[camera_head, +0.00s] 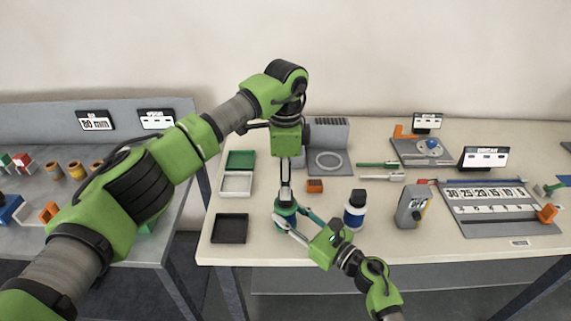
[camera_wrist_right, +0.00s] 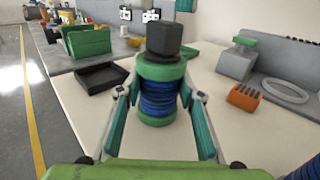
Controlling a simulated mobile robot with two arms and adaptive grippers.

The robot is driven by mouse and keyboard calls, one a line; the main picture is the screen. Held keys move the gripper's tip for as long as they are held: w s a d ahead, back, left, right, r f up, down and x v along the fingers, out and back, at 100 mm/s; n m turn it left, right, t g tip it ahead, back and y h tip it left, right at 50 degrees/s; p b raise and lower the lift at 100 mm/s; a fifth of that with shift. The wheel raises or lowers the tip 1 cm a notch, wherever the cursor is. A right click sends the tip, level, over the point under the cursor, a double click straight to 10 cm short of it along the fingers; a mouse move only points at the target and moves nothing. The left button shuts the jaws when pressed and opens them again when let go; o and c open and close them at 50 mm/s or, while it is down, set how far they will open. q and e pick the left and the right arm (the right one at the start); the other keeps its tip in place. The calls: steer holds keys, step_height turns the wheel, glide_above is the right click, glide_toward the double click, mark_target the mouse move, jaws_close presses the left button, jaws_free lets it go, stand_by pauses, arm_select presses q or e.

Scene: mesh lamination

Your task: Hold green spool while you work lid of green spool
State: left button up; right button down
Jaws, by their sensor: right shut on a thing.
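The green spool (camera_wrist_right: 160,93) stands upright on the table, wound with blue around its middle. A dark block (camera_wrist_right: 164,41) sits on top of its green upper end; where the lid's edge runs I cannot tell. The spool also shows in the head view (camera_head: 286,208), partly covered. My right gripper (camera_wrist_right: 160,112) is shut on the spool, one finger on each side; it comes from the lower right in the head view. My left gripper (camera_head: 286,195) points down over the spool in the head view. Its fingers look narrow there, and I cannot tell their opening or contact.
A black tray (camera_head: 229,228) lies left of the spool. An orange block (camera_head: 315,186) and a grey plate with a ring (camera_head: 328,161) lie behind. The table's front edge is close.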

arm_select(q)
steer(key=shift+f, duration=2.25)
jaws_close()
steer(key=shift+r, duration=0.25)
steer(key=shift+r, duration=3.65)
arm_select(e)
steer(key=c, duration=1.3)
jaws_free()
steer(key=shift+s+d, duration=0.1)
